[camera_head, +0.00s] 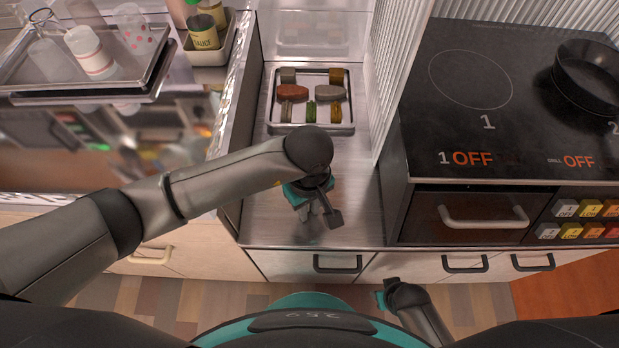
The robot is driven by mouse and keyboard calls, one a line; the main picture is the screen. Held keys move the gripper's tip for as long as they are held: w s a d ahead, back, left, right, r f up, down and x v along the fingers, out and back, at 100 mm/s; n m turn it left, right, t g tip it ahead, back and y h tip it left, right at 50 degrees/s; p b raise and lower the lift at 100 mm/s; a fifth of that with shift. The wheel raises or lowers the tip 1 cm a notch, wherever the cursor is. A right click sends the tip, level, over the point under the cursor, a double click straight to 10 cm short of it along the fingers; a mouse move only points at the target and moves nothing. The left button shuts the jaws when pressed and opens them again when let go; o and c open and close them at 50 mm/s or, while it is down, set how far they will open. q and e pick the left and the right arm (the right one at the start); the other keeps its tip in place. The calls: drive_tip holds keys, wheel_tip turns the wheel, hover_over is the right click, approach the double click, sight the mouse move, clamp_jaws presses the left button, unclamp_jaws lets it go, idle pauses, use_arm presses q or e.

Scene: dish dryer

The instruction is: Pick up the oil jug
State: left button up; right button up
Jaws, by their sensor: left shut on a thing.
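I cannot make out the oil jug for certain. Bottles stand in a pale caddy (222,52) at the upper left, one a jar labelled SAUCE (203,36), and some are cut off by the picture's top edge. My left gripper (314,216) points down over the front of the bare metal counter, below the food tray. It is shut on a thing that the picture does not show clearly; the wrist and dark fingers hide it. My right gripper (381,298) is low in front of the cabinets, its fingers mostly hidden.
A metal tray (310,128) with several food pieces sits further back on the counter. A ribbed panel (401,70) and a stove (480,130) with a black pan (590,75) stand right. A clear dish tray (85,75) with cups is at the left.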

use_arm(q)
clamp_jaws()
idle(0.8)
drive_tip(key=shift+r, duration=0.15)
idle(0.3)
